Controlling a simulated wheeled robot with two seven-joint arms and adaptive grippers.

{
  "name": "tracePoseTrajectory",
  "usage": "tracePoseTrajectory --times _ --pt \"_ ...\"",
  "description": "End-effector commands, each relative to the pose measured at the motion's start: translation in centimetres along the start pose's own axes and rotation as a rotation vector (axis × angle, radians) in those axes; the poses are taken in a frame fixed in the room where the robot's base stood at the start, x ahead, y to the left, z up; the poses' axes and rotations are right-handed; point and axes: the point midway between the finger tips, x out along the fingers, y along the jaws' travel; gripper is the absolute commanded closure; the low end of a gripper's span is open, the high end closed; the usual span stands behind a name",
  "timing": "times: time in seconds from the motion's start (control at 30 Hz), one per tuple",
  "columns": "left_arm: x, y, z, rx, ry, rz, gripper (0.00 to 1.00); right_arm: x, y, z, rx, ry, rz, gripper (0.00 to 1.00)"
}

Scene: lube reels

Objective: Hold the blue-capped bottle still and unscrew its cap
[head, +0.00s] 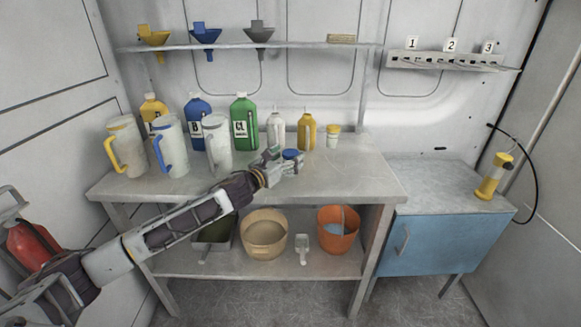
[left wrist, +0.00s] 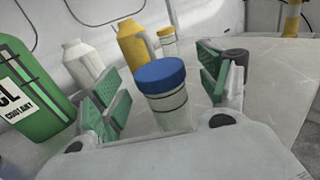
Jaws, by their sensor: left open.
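The blue-capped bottle is a small pale jar (left wrist: 167,108) with a wide blue cap (left wrist: 160,74), standing upright on the bench. In the head view its cap (head: 292,154) shows just beyond my left gripper (head: 284,161), which hides most of its body. In the left wrist view the bottle stands between the two green-padded fingers of my left gripper (left wrist: 162,88). The fingers are open, with a gap visible on each side of the bottle. The cap is seated on the bottle. My right gripper is not in view.
Behind stand a green coolant jug (head: 244,122), a white bottle (head: 276,130), a yellow bottle (head: 306,131) and a yellow-lidded jar (head: 333,137). White pitchers (head: 217,145) stand to the left. The bench's right part (head: 362,180) is clear.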

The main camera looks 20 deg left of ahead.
Motion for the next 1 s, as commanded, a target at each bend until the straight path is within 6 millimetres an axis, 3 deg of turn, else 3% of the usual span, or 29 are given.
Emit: tracePoseTrajectory --times 0.33,0.9,1.0 --pt "2.7 0.0 -0.1 0.001 -0.001 -0.001 0.24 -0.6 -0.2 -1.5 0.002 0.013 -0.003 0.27" --pt "3.0 0.0 -0.1 0.001 0.0 0.0 0.24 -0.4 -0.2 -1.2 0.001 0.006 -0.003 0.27" --pt "3.0 0.0 -0.1 0.001 0.0 0.0 0.37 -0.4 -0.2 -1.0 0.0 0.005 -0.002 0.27"
